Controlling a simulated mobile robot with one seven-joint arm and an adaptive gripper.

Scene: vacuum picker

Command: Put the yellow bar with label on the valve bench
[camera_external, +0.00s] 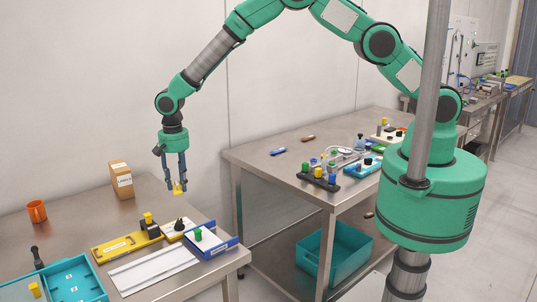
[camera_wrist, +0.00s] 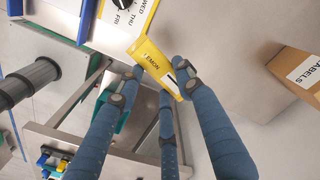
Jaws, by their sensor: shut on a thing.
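My gripper (camera_external: 178,186) is shut on a small yellow bar (camera_external: 179,189) and holds it in the air above the near table's back right part. In the wrist view the yellow bar (camera_wrist: 158,66) shows a printed label reading LEMON, between the blue fingers of my gripper (camera_wrist: 158,78). A bench (camera_external: 250,160) stands apart to the right, with a black block of coloured knobs (camera_external: 318,178) and clear tubing on it. No sign names this bench.
The right bench's left part is mostly clear, with blue and brown items.

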